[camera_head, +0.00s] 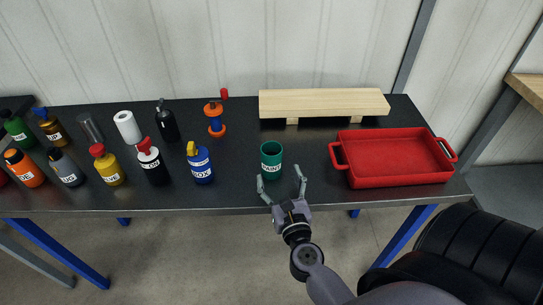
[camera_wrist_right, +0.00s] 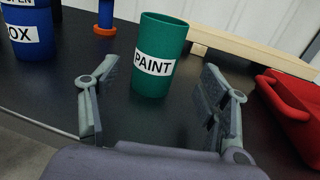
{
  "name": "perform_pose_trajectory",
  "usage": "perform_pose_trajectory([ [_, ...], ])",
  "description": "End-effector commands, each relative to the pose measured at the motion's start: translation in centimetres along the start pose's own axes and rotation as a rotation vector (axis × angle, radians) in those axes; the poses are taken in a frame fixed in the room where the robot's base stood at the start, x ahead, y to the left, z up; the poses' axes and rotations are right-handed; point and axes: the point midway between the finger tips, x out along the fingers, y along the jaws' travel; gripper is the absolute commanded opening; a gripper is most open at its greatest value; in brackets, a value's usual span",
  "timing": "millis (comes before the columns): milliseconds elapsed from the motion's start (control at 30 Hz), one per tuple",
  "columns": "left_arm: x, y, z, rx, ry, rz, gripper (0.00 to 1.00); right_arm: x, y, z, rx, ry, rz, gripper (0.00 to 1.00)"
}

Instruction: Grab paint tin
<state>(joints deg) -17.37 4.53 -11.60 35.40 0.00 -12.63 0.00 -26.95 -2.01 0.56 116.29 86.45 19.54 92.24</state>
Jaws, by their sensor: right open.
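The paint tin (camera_head: 271,161) is a green open-topped cylinder with a white PAINT label. It stands upright on the dark table near its front edge. In the right wrist view the tin (camera_wrist_right: 160,52) is ahead of my fingers, in the gap between them. My right gripper (camera_head: 282,181) is open and empty, just in front of the tin, with one finger to each side; its fingers also show in the right wrist view (camera_wrist_right: 159,100). My left gripper is not in view.
A blue bottle (camera_head: 200,165) stands left of the tin, with several other bottles beyond it. A red tray (camera_head: 397,181) lies to the right. A wooden board (camera_head: 324,102) and an orange-and-blue tool (camera_head: 215,117) are behind. The table between tin and tray is clear.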

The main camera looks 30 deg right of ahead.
Motion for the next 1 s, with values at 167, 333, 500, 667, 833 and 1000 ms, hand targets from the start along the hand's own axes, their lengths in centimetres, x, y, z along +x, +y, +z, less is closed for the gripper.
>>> perform_pose_trajectory([
  [167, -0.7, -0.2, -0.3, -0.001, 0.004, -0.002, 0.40, 1.8, 0.0, 0.0, -0.001, 0.001, 0.000, 0.70],
  [333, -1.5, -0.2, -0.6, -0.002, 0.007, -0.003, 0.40, 3.3, 0.2, 0.3, -0.002, -0.002, 0.000, 0.70],
  [500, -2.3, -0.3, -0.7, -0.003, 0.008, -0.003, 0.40, 5.9, 0.4, 0.3, -0.004, -0.001, 0.001, 0.70],
  [667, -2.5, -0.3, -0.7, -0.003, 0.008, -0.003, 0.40, 7.1, 0.3, 0.1, -0.002, 0.000, 0.000, 0.70],
  [833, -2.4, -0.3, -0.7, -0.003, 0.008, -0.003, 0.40, 7.1, 0.3, 0.0, -0.002, 0.001, 0.000, 0.70],
  [1000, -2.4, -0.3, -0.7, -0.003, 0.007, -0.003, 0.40, 7.1, 0.3, 0.0, -0.002, 0.001, 0.000, 0.62],
])
